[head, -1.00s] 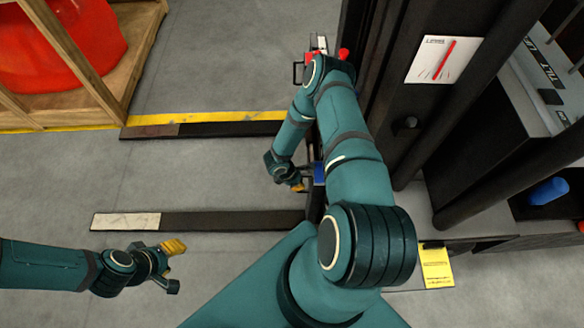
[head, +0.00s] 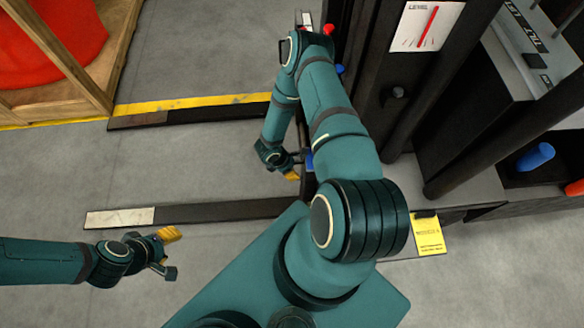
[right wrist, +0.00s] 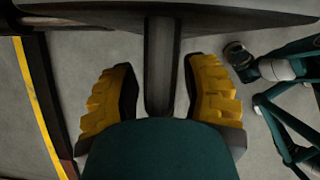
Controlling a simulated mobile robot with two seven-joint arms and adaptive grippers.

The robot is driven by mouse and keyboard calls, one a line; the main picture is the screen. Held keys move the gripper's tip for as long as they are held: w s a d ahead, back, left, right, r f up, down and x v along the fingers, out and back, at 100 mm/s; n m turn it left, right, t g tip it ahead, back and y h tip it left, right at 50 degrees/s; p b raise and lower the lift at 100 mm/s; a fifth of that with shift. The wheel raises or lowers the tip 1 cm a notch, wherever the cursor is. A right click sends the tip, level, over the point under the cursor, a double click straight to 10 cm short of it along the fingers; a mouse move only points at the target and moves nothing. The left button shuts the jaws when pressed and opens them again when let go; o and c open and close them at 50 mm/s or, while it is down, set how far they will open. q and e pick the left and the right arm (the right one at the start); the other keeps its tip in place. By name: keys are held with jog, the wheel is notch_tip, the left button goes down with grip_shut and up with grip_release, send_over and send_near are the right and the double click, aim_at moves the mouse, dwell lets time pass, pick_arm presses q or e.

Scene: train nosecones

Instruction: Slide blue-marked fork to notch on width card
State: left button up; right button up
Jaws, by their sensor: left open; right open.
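Two long dark forks reach left from the dark lift frame in the head view: a far fork (head: 190,116) and a near fork (head: 215,212) with a pale tip. A blue mark (head: 309,160) shows beside my right gripper (head: 295,167), partly hidden by my right arm. In the right wrist view, the open gripper's yellow fingers (right wrist: 160,95) stand either side of a dark upright bar (right wrist: 161,60), with gaps on both sides. My left gripper (head: 170,253) is open and empty, left of the near fork's middle. Which card is the width card and where its notch lies, I cannot tell.
A white card with a red line (head: 427,25) is on the mast. A yellow card (head: 428,235) hangs at right. A wooden crate (head: 118,40) with a red object stands top left. Floor between the forks is clear.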

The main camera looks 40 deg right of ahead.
jog(key=v, duration=1.1)
jog(key=shift+r, duration=0.4)
jog(key=shift+a, duration=0.2)
jog(key=s+a+r+m+g+y, duration=0.1)
jog(key=s+a+r+m+y, duration=0.15)
jog(key=a, duration=0.35)
jog(key=s+a+r+m+g+y, duration=0.1)
jog(key=s+a+r+m+y, duration=0.15)
jog(key=a, duration=0.35)
jog(key=w+a+r+m+t+y, duration=0.2)
jog(key=a+r+m+t, duration=0.4)
jog(key=a+m, duration=0.2)
jog(key=shift+a+r+m+y, duration=0.2)
jog(key=shift+r+m+y, duration=0.15)
jog(key=shift+m+y, duration=0.05)
jog(key=shift+w, duration=0.1)
jog(key=shift+d, duration=0.1)
